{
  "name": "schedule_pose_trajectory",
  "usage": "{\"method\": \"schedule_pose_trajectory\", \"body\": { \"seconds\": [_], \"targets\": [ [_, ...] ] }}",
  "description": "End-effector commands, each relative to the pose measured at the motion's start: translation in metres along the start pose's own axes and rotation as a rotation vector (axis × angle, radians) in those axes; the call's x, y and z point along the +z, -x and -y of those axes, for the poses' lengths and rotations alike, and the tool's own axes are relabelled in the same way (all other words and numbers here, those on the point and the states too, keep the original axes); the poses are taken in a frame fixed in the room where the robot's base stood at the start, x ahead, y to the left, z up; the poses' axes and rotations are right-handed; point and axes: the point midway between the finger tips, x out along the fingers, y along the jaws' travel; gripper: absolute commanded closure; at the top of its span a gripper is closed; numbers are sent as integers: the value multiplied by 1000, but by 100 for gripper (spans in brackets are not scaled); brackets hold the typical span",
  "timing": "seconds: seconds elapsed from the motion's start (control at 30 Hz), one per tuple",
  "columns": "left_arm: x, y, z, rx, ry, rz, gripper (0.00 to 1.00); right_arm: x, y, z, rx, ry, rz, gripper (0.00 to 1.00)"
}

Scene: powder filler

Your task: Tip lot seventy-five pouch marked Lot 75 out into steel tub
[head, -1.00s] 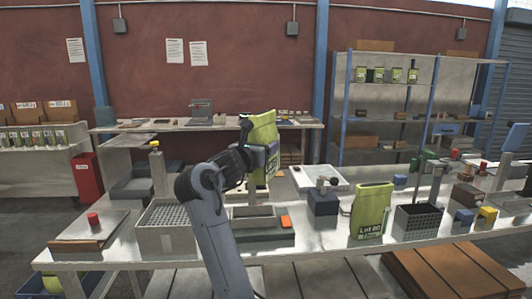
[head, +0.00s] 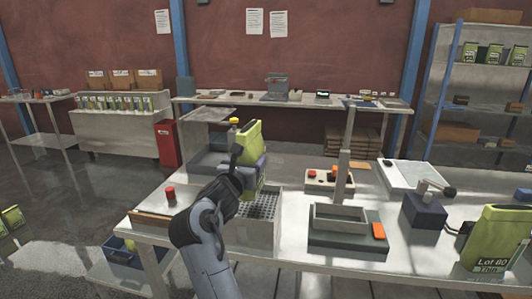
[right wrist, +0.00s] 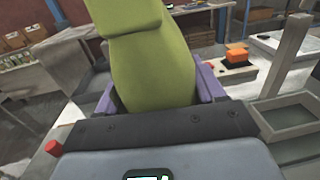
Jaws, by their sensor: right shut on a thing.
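My right gripper (head: 248,172) is shut on a green pouch (head: 248,143) and holds it raised above the table, in line with a grey box with a perforated grid (head: 250,236). In the right wrist view the pouch (right wrist: 150,65) stands tall between the purple fingers; I cannot read its label. A shallow grey metal tub (head: 340,217) sits on a dark green base with an orange block, right of the gripper; I cannot tell if it is the steel tub. My left gripper is not in view.
A green pouch marked Lot 80 (head: 487,238) stands at the right. A dark blue block (head: 423,216) stands left of it. A grey post (head: 344,160) rises behind the tub. A red knob (head: 170,194) stands at the table's left end. A control box (head: 327,181) with red buttons lies behind.

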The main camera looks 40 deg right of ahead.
Motion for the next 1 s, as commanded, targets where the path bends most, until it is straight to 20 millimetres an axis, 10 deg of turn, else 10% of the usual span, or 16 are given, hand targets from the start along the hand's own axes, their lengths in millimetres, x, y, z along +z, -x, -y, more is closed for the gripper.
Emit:
{"method": "schedule_pose_trajectory", "body": {
  "seconds": [1.0],
  "targets": [
    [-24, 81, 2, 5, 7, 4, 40, 6, 4, 34, 10, 430, 6, 74]
  ]
}}
